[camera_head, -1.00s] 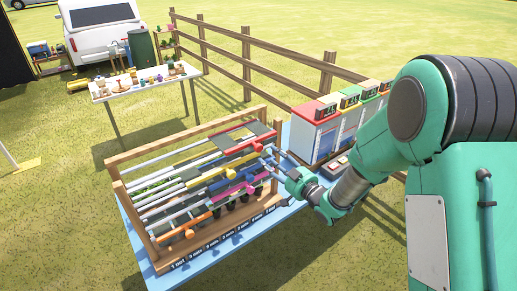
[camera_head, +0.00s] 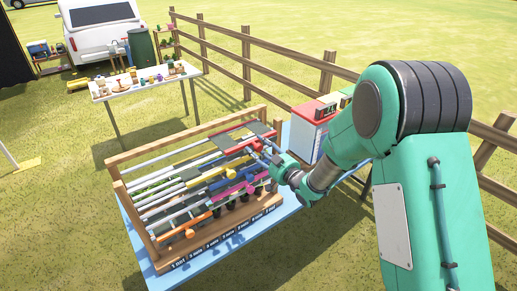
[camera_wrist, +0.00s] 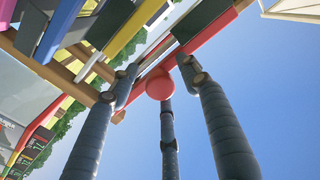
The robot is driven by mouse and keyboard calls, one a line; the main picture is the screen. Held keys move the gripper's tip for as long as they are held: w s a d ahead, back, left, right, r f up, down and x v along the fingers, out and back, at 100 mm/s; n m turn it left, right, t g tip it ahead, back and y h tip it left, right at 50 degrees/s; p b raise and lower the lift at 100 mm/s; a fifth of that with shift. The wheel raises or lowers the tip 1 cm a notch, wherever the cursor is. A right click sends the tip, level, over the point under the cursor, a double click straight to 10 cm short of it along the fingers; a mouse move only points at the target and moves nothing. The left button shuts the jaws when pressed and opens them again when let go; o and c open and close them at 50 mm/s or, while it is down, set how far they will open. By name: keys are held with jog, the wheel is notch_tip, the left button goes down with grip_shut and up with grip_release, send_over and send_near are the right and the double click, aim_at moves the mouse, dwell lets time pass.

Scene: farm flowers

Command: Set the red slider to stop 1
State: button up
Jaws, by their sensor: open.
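The red slider (camera_head: 236,148) is at the right part of the slatted wooden rack, on the rail toward the back. Its round red knob (camera_wrist: 159,85) shows in the middle of the wrist view. My gripper (camera_head: 268,151) is open at the right side of the rack, close to the red slider. In the wrist view its fingers (camera_wrist: 160,80) stand spread around the knob; I cannot tell whether any finger touches it. The stop labels (camera_head: 222,240) run along the rack's front edge, with 1 at the left end.
A red-topped box (camera_head: 308,125) stands behind my wrist at the right. A wooden fence (camera_head: 250,70) runs behind. The left part of the rack is clear of my arm.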

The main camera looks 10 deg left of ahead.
grip_shut()
jog(key=shift+s+a, duration=0.1)
jog(key=s+a+b, duration=1.2)
jog(key=s+a, duration=1.2)
jog(key=shift+b, duration=0.4)
jog(key=shift+s, duration=0.1)
grip_release()
jog(key=shift+s+a, duration=0.1)
jog(key=shift+a, duration=0.1)
jog(key=shift+d, duration=0.1)
jog(key=shift+d, duration=0.15)
